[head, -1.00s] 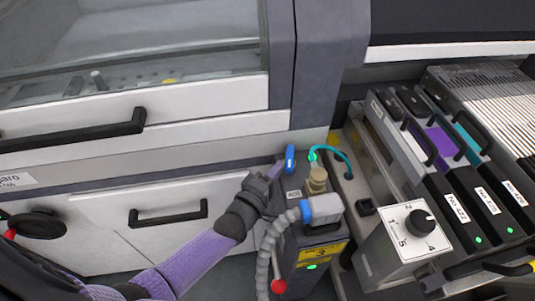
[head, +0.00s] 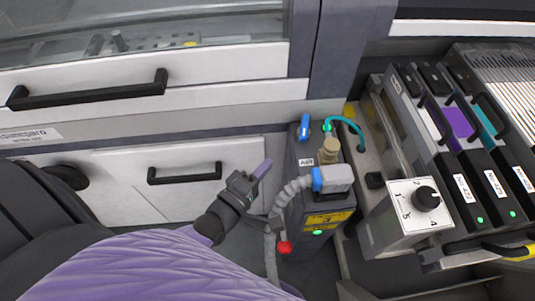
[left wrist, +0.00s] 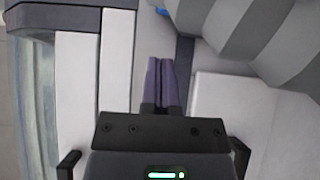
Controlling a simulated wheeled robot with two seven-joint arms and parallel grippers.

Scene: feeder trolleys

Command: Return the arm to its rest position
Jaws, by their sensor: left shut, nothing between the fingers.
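My left arm comes in from the lower left of the head view in its purple sleeve. My left gripper (head: 264,168) is in front of the white machine panel, to the left of the dark connector unit (head: 300,225). Its purple fingers are shut together with nothing between them, as the left wrist view also shows (left wrist: 160,82). The fingers are apart from the blue-topped lever (head: 304,127) on the unit. My right gripper is out of view.
A grey ribbed hose (head: 290,190) and a red knob (head: 284,248) are close to my left gripper. Black handles (head: 185,173) stick out from the white panels. A white dial box (head: 408,215) and several feeders (head: 465,185) stand at the right.

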